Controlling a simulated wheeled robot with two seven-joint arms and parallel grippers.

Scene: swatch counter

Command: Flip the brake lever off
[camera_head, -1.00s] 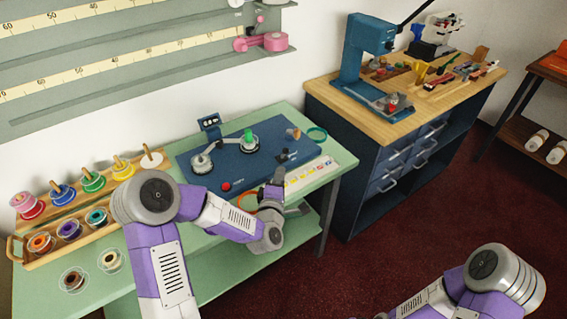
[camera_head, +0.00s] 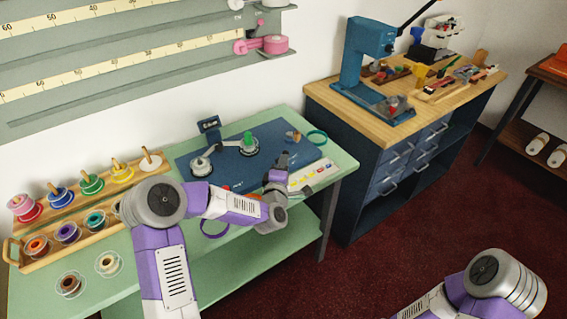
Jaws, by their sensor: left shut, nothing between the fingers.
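The blue winding machine (camera_head: 232,171) lies on the green counter. A spool with a green centre (camera_head: 249,145) and a grey arm with a round base (camera_head: 201,165) stand on it. My left forearm hides the machine's front edge. My right gripper is out of view; only part of my right arm shows at bottom right.
A rack of coloured spools (camera_head: 93,200) stands on the left of the green counter (camera_head: 120,285). A tan bobbin (camera_head: 293,136) and a teal ring (camera_head: 317,137) are beyond the gripper. A colour-patch strip (camera_head: 312,175) lies to its right. A wooden-topped bench (camera_head: 345,97) stands farther right.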

